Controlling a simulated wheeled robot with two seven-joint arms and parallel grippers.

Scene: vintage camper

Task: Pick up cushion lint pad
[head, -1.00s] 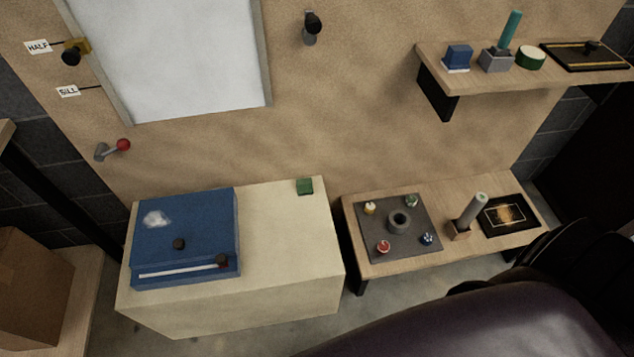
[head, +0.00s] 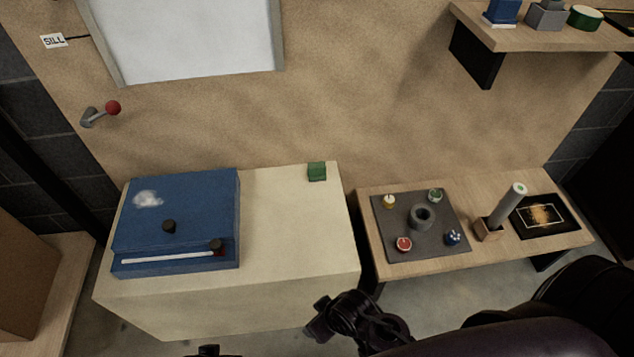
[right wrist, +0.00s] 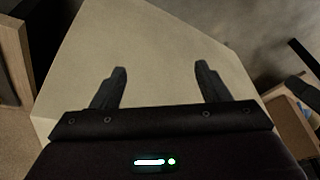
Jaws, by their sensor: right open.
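A small green block (head: 317,172) sits at the back right of the cream box top (head: 290,225); it may be the lint pad, but I cannot be sure. A blue cushion-like block (head: 190,205) with a white fluffy patch (head: 148,199) lies on the left of the same top. My right gripper (right wrist: 160,68) is open and empty in the right wrist view, with the cream box beyond its fingers. In the head view the dark end of my right arm is at the bottom, in front of the box. A small dark piece at the bottom edge may be my left gripper.
A low wooden table (head: 375,255) on the right bears a grey board (head: 400,225) with several small round items, a grey cylinder (head: 509,205) and a black framed panel (head: 560,215). A shelf (head: 540,38) juts from the wall.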

